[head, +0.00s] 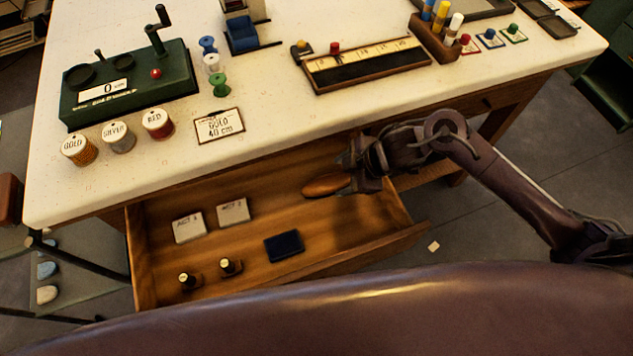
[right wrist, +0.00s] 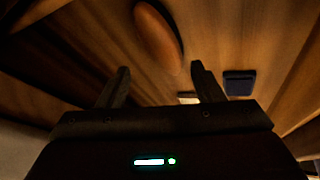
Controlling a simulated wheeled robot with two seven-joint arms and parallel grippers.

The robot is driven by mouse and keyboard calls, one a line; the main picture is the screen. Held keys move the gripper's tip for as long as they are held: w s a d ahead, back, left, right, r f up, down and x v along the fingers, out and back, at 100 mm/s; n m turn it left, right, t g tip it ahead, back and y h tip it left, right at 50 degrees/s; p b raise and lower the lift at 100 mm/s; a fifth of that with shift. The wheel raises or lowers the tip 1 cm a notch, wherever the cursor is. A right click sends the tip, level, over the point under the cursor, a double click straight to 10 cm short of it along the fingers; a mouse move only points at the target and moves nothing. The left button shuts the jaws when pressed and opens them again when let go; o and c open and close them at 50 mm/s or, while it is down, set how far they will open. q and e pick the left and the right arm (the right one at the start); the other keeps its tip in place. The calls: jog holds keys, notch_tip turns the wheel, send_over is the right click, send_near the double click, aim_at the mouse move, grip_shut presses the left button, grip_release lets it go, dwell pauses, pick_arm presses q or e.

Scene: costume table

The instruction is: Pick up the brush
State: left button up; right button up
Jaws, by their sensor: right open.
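The brush (head: 327,184) is an oval brown wooden piece lying in the open drawer near its right back part. In the right wrist view the brush (right wrist: 158,36) lies beyond the fingertips, a little left of the middle of the gap. My right gripper (head: 350,168) is at the brush's right end in the head view, and the gripper (right wrist: 160,78) is open with nothing between its fingers. Part of the brush's right end is hidden by the gripper in the head view. I do not see my left gripper.
The open drawer (head: 345,232) also holds two white cards (head: 188,227), a dark blue pad (head: 284,246) and two small dark bottles (head: 188,281). The tabletop (head: 270,75) overhangs the drawer's back, with spools, a green machine and a long tray on it.

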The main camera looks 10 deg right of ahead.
aim_at(330, 183)
jog(key=shift+a+f, duration=0.15)
jog(key=shift+f, duration=0.3)
jog(key=shift+x, duration=0.9)
jog(key=x, duration=0.3)
jog(key=shift+f, duration=0.3)
pick_arm(q)
jog(key=shift+s+d, duration=0.55)
jog(key=shift+d, duration=0.2)
pick_arm(e)
jog(key=shift+f, duration=0.15)
jog(key=c, duration=0.8)
